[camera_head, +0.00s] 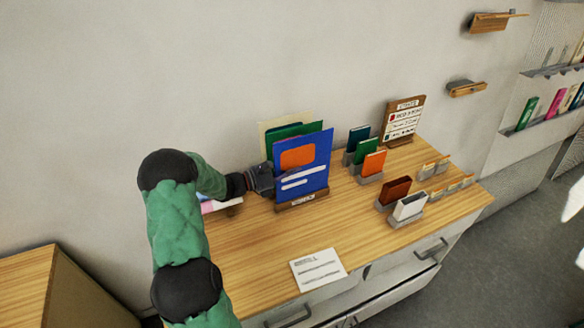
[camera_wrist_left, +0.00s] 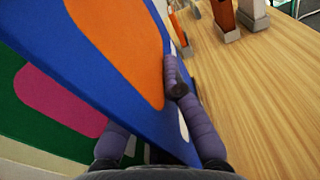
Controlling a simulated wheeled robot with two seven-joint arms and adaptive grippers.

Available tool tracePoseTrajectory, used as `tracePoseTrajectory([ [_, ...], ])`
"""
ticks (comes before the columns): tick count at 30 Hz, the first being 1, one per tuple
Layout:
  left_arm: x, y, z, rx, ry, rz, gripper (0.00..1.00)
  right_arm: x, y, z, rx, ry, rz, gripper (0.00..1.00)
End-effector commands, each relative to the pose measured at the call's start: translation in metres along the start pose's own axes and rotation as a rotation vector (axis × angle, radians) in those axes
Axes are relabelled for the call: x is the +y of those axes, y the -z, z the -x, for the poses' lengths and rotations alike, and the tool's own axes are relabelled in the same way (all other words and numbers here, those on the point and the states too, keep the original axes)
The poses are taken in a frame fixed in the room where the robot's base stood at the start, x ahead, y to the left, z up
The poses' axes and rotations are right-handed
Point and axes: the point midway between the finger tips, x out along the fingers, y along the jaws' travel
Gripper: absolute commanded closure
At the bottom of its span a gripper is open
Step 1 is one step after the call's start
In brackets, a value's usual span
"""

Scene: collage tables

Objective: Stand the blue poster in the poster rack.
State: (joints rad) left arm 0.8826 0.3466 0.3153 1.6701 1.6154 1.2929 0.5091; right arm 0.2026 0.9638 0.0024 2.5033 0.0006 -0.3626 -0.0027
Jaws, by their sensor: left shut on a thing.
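The blue poster (camera_head: 316,165), with an orange patch and white bars, stands upright at the wooden poster rack (camera_head: 302,202). Its lower edge is at the rack's labelled front; I cannot tell how deep it sits. My left gripper (camera_head: 264,178) is shut on the poster's left edge. In the left wrist view the blue poster (camera_wrist_left: 119,55) runs between the two fingers (camera_wrist_left: 150,120). Behind it stand a green poster (camera_head: 283,134) and a cream one (camera_head: 268,127). My right gripper is not in view.
Small holders with a green book (camera_head: 366,150), an orange book (camera_head: 374,163), a brown book (camera_head: 395,190) and a white book (camera_head: 409,206) stand to the right. A printed card (camera_head: 318,269) lies in front. A menu sign (camera_head: 404,117) stands at the back.

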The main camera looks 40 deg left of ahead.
Motion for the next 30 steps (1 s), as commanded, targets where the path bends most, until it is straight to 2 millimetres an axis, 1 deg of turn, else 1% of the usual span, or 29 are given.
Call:
tracePoseTrajectory([
  [9, 0.0002, 0.0109, 0.0001, 0.000, 0.000, -0.001, 1.00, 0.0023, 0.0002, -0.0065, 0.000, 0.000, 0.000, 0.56],
  [20, 0.0002, 0.0111, 0.0001, 0.000, 0.000, -0.001, 1.00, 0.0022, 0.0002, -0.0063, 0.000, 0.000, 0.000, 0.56],
  [21, 0.0002, 0.0110, 0.0000, 0.000, 0.000, -0.001, 0.89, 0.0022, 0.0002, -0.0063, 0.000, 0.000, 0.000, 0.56],
  [24, 0.0001, 0.0111, 0.0000, 0.000, 0.000, -0.001, 0.65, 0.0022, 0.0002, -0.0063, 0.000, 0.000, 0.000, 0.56],
  [30, 0.0001, 0.0111, 0.0000, 0.000, 0.000, -0.001, 0.65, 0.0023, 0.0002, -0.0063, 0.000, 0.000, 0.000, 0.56],
])
